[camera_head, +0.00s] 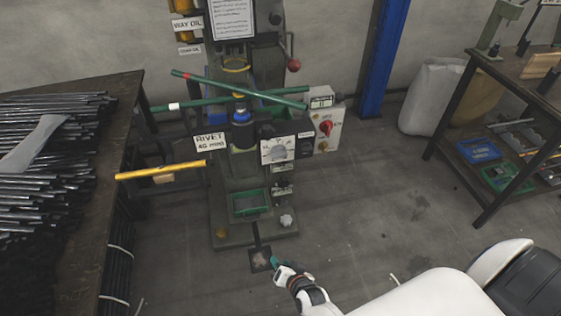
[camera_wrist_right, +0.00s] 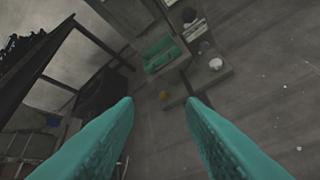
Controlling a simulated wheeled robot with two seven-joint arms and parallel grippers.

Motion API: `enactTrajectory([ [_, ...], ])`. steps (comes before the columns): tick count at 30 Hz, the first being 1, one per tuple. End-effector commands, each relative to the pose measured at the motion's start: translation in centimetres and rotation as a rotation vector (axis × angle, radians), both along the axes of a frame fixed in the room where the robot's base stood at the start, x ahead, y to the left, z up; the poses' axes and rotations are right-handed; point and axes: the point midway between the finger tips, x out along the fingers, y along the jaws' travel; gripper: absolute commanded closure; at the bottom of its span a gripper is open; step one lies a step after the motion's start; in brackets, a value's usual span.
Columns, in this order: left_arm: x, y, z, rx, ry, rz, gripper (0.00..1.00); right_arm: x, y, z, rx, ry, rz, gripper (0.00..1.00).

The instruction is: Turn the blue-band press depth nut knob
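The press (camera_head: 231,165) stands at the middle of the head view, dark grey and upright. A blue band (camera_head: 240,115) rings its spindle, just below crossing green bars. I cannot tell which part is the depth nut knob. My right gripper (camera_head: 276,262) is low in front of the press base, well below the blue band and apart from the press. In the right wrist view its two teal fingers (camera_wrist_right: 160,108) are spread, with nothing between them. That view shows the press's lower part with a green tray (camera_wrist_right: 161,52), not the band. My left gripper is not in view.
A table with many metal rods (camera_head: 60,150) stands left of the press. A yellow bar (camera_head: 160,170) sticks out between them. A control box with a red knob (camera_head: 326,127) is right of the press. A shelf table (camera_head: 505,75) stands far right. The floor (camera_head: 375,215) between is clear.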

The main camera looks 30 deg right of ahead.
Motion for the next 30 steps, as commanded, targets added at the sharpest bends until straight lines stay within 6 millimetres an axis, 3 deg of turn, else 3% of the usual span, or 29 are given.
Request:
enactTrajectory([
  [1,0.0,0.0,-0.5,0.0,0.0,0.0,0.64,3.2,-1.0,4.3,0.088,-0.127,-0.097,0.64],
  [3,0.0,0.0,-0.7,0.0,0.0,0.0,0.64,6.1,-2.6,9.8,0.205,-0.28,-0.207,0.64],
  [6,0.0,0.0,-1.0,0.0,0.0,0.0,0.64,8.1,-4.8,16.1,0.336,-0.452,-0.315,0.64],
  [10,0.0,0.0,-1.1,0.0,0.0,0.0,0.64,8.9,-6.6,20.8,0.436,-0.582,-0.385,0.64],
  [13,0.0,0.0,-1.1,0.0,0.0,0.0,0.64,9.2,-7.2,22.2,0.463,-0.619,-0.403,0.64],
  [17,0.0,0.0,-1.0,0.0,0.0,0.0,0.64,10.5,-7.6,22.4,0.466,-0.624,-0.403,0.64],
  [30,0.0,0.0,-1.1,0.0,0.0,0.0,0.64,18.6,-9.5,22.3,0.462,-0.619,-0.401,0.64],
])
